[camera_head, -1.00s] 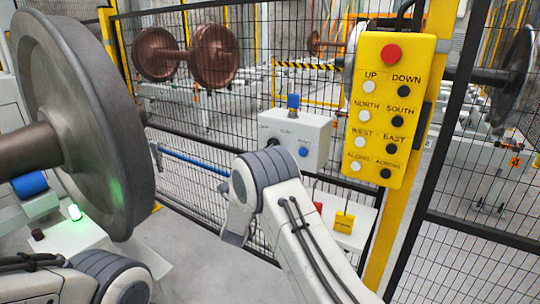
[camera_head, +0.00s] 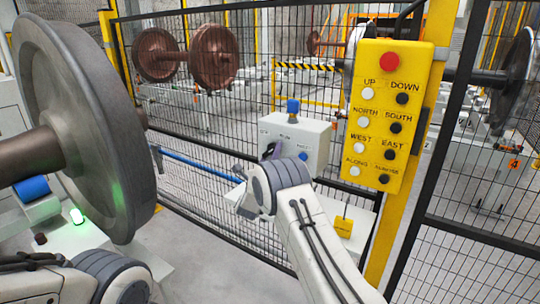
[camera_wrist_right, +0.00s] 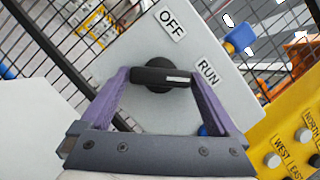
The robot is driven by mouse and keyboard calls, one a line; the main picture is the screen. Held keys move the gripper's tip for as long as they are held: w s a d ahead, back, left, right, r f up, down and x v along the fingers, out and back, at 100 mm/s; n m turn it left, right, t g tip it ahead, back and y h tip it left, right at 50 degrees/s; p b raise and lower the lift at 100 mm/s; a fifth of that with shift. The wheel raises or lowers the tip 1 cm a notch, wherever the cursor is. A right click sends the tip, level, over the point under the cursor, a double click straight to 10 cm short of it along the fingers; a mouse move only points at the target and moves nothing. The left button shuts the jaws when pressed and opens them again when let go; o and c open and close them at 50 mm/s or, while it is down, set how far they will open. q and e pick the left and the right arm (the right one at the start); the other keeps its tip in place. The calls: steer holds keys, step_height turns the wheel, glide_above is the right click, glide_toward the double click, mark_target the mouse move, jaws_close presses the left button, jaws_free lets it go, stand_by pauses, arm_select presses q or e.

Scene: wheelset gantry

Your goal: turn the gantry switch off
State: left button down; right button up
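The gantry switch is a black rotary knob (camera_wrist_right: 160,77) on a pale grey control box (camera_head: 312,135), with OFF and RUN labels. In the right wrist view, its bar handle lies nearly level and its white mark points right, towards the RUN side. My right gripper (camera_wrist_right: 160,80) has its two purple fingers apart, one near each end of the handle; I cannot tell whether they touch it. My left gripper is out of view.
A yellow pendant (camera_head: 376,147) with a red button and several labelled buttons hangs right of the box. Black mesh fencing (camera_head: 215,120) stands behind. A large wheelset (camera_head: 85,110) fills the left side.

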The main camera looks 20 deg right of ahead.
steer(key=c, duration=0.9)
